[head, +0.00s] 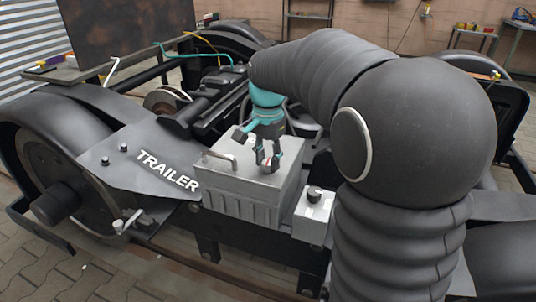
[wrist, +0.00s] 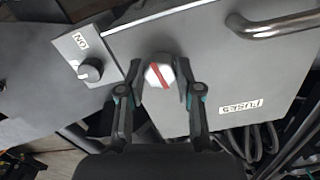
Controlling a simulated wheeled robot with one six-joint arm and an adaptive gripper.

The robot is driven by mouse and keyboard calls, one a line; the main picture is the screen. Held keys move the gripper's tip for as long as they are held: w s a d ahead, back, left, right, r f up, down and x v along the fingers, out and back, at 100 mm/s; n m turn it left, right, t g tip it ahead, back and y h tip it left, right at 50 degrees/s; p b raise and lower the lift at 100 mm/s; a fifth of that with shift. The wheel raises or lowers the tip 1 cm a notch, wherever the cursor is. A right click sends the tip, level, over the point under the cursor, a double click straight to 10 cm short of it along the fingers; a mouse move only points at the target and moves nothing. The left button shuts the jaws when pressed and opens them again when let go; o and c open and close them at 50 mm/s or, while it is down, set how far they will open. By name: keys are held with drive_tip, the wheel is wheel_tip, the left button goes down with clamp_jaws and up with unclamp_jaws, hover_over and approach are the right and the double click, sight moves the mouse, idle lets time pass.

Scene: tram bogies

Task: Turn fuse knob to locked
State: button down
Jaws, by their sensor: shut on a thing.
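The fuse knob (wrist: 158,74) is a pale round knob with a red stripe, on the lid of the grey fuse box (wrist: 228,75), which is labelled FUSES. In the wrist view the stripe runs slantwise, from upper left to lower right. My gripper (wrist: 160,80) is shut on the knob, one finger on its left and one on its right. In the head view my gripper (head: 268,160) points down onto the top of the fuse box (head: 250,203), and its fingers mostly hide the knob. No lock marking is readable beside the knob.
A small grey switch box (head: 311,222) with a black knob, marked ON in the wrist view (wrist: 81,41), stands right beside the fuse box. A metal handle (head: 219,158) rises from the lid. The TRAILER plate (head: 145,148) and a wheel lie left. My arm covers the right side.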

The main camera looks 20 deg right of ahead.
sight(268, 162)
drive_tip(key=shift+m, duration=0.9)
drive_tip(key=c, duration=0.8)
unclamp_jaws()
drive_tip(key=shift+o, duration=0.2)
drive_tip(key=shift+r, duration=0.1)
wheel_tip(268, 162, up, 12)
